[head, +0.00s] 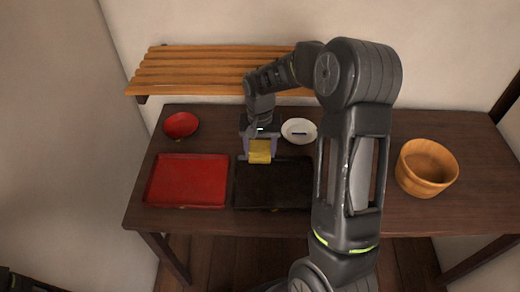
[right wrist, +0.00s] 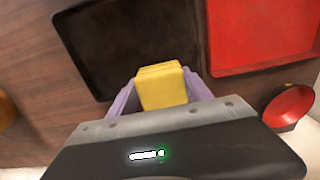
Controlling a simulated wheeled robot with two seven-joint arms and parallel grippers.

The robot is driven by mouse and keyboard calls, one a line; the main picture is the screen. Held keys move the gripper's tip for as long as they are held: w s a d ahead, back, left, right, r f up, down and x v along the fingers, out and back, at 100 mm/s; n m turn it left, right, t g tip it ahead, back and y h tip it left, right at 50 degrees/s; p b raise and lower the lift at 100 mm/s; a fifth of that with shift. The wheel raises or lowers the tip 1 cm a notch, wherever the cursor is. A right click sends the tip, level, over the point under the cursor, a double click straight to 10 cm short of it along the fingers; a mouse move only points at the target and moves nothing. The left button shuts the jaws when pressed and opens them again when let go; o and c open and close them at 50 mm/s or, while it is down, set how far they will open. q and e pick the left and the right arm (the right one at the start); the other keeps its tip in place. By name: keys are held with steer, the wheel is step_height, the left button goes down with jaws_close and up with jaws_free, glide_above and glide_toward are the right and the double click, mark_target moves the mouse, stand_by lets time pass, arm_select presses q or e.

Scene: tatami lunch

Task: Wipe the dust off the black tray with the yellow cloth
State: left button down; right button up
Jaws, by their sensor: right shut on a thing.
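The black tray (head: 273,190) lies on the brown table, partly hidden on its right by my right arm. Its dark surface (right wrist: 130,35) also shows in the right wrist view; dust is hard to make out. My right gripper (head: 260,156) is shut on the folded yellow cloth (head: 260,150), at the tray's far left edge. In the right wrist view the cloth (right wrist: 162,87) sits between the purple fingers and overlaps the tray's edge. I cannot tell whether it touches the tray.
A red tray (head: 188,181) lies just left of the black tray. A red bowl (head: 181,125) and a white dish (head: 299,130) stand behind. A wooden tub (head: 426,168) stands on the right. A slatted wooden shelf (head: 190,72) runs along the wall behind the table (head: 480,175).

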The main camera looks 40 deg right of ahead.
steer(key=shift+r+p, duration=0.5)
steer(key=shift+r, duration=0.65)
